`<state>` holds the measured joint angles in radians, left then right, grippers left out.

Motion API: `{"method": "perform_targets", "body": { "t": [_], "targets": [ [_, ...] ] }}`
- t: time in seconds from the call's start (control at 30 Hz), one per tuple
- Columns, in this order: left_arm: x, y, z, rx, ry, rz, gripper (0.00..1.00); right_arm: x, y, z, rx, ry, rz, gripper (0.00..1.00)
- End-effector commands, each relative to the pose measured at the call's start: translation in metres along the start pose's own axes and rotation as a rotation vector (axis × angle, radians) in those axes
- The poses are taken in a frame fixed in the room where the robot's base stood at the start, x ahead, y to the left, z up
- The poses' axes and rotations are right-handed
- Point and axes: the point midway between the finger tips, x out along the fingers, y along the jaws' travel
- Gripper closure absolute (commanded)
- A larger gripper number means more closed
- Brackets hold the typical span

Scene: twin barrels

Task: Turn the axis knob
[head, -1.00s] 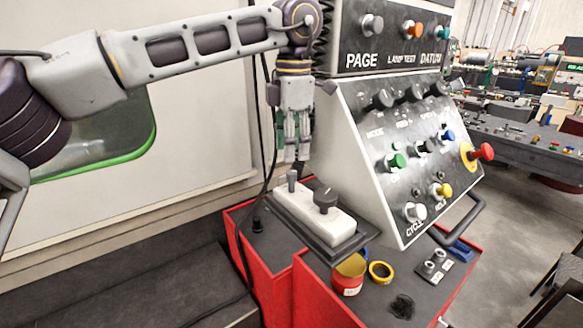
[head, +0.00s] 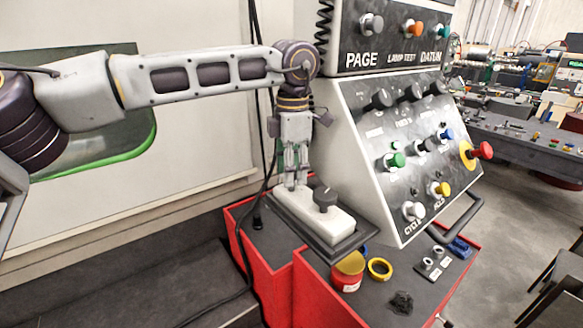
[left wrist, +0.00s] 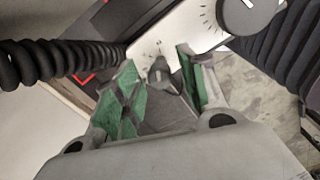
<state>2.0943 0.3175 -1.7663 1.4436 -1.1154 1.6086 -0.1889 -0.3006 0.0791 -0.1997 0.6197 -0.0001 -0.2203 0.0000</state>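A white control box (head: 308,218) with two knobs lies on top of the red cabinet. The large round black knob (head: 325,197) is at its near right end and also shows at the top of the left wrist view (left wrist: 250,14). The smaller grey pointer knob (left wrist: 160,76) is at the other end, with dial marks around it. No label tells me which is the axis knob. My left gripper (head: 296,186) points down over the smaller knob and mostly hides it in the head view. In the left wrist view its green-padded fingers are apart, one on each side of this knob, with gaps visible.
The sloped control panel (head: 400,165) with several knobs and a red button (head: 481,150) stands close right of my left gripper. A red tin (head: 348,272) and a yellow tape roll (head: 380,269) lie in front of the box. A black cable (head: 240,250) hangs at left.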

Motion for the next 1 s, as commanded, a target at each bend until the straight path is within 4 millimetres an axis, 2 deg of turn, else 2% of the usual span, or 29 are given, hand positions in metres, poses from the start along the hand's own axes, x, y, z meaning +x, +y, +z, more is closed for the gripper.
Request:
{"method": "perform_targets", "body": {
  "t": [0.03, 0.2, 0.3, 0.67, 1.0],
  "targets": [
    [0.0, 0.0, 0.0, 0.0, 0.0, 0.0, 0.69, 0.0, 0.0, 0.0, 0.0, 0.0, 0.0, 0.6],
    [0.0, 0.0, 0.0, 0.0, 0.0, 0.0, 0.9, 0.0, 0.0, 0.0, 0.0, 0.0, 0.0, 0.6],
    [0.0, 0.0, 0.0, 0.0, 0.0, 0.0, 1.0, 0.0, 0.0, 0.0, 0.0, 0.0, 0.0, 0.6],
    [0.0, 0.0, 0.0, -0.032, 0.001, 0.001, 1.0, 0.003, 0.0, 0.0, 0.0, 0.001, 0.0, 0.6],
    [0.001, 0.0, 0.001, -0.184, 0.005, 0.0, 1.0, 0.015, 0.001, 0.001, -0.001, 0.001, 0.001, 0.6]
  ]
}}
